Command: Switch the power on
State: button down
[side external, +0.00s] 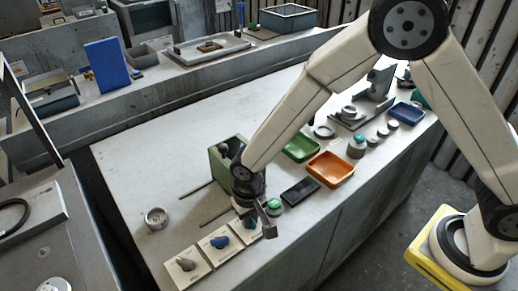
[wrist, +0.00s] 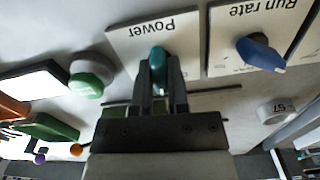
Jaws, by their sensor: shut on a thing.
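The plate lettered Power (wrist: 125,42) carries a teal knob (wrist: 158,62), and it is the rightmost of three square plates in the side view (side external: 241,234). My gripper (wrist: 166,88) is shut on the teal knob, with a finger at each side of it. In the side view my gripper (side external: 262,214) is low over the Power plate and partly hides it. The finger tips and lower part of the knob are hard to make out in the wrist view.
The Run rate plate (wrist: 225,55) with a blue knob (wrist: 260,53) is beside the Power plate. A green button (wrist: 88,84) is on the other side. A black tray (side external: 300,191), orange tray (side external: 331,169) and green box (side external: 220,160) stand near. The bench's left is mostly clear.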

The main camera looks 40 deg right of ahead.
jog(key=shift+m, duration=2.9)
jog(key=c, duration=0.7)
grip_release()
jog(key=shift+r, duration=3)
